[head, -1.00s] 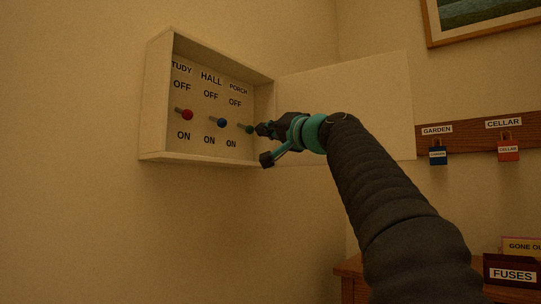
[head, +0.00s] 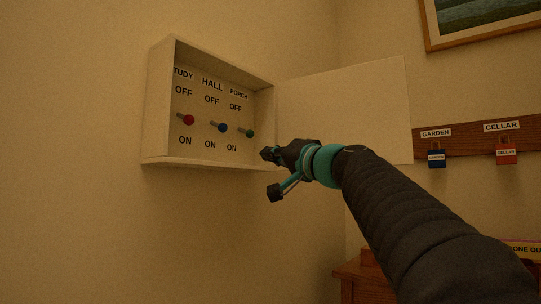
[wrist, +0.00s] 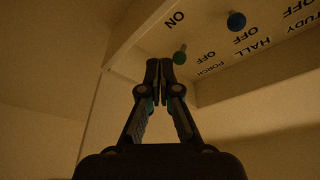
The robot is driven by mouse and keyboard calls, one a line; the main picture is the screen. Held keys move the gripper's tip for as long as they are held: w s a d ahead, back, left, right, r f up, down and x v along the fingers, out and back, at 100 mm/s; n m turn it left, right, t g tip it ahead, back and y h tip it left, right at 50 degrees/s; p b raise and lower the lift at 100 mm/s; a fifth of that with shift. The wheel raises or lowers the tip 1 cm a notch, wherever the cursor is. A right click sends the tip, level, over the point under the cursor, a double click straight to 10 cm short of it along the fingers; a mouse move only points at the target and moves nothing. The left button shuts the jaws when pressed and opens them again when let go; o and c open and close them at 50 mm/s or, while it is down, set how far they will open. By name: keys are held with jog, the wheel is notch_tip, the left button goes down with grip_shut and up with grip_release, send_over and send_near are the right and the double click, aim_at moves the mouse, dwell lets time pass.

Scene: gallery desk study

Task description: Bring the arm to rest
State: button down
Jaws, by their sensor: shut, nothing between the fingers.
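My gripper (head: 268,154) is shut and empty, in front of the lower right corner of an open switch box (head: 154,105) on the wall. It is apart from the switches. In the wrist view my gripper (wrist: 166,68) shows its two fingers together, close to the box edge. The box holds a red STUDY switch (head: 188,119), a blue HALL switch (head: 222,128) and a green PORCH switch (head: 249,134). All three knobs sit between their OFF and ON labels. The wrist view also shows the green knob (wrist: 180,56) and the blue knob (wrist: 236,21).
The box door (head: 345,105) stands open to the right, behind my arm. A wooden rail (head: 465,142) carries a blue GARDEN padlock (head: 436,157) and a red CELLAR padlock (head: 505,154). A wooden desk (head: 360,283) is at lower right. The wall below the box is clear.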

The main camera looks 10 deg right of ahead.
dwell(0.3)
notch_tip(320, 180, down, 15)
jog(key=w+d+m+g+h, duration=0.1)
jog(key=w+g+h, duration=0.1)
jog(key=g, duration=0.2)
jog(key=s+f+g+h+p, duration=0.1)
jog(key=s+f+g, duration=0.1)
jog(key=s+f, duration=0.35)
jog(key=s+f+g+h+p, duration=0.1)
jog(key=s+f+g+h, duration=0.1)
jog(key=f, duration=0.7)
jog(key=s+f+n+g+h+p, duration=0.1)
jog(key=s+f+p, duration=0.2)
jog(key=s, duration=0.5)
jog(key=s+a+f+n+g+h+p, duration=0.1)
jog(key=s+f+n+g+p, duration=0.1)
jog(key=s+f, duration=0.4)
jog(key=s+f+n+g+h+p, duration=0.1)
jog(key=s+f+n+p, duration=0.1)
jog(key=s, duration=0.8)
notch_tip(320, 180, down, 3)
jog(key=shift+s+a+r+g+h+p, duration=0.1)
jog(key=shift+s+a+g+h+p, duration=0.25)
jog(key=shift+p, duration=0.5)
jog(key=shift+w+a, duration=0.1)
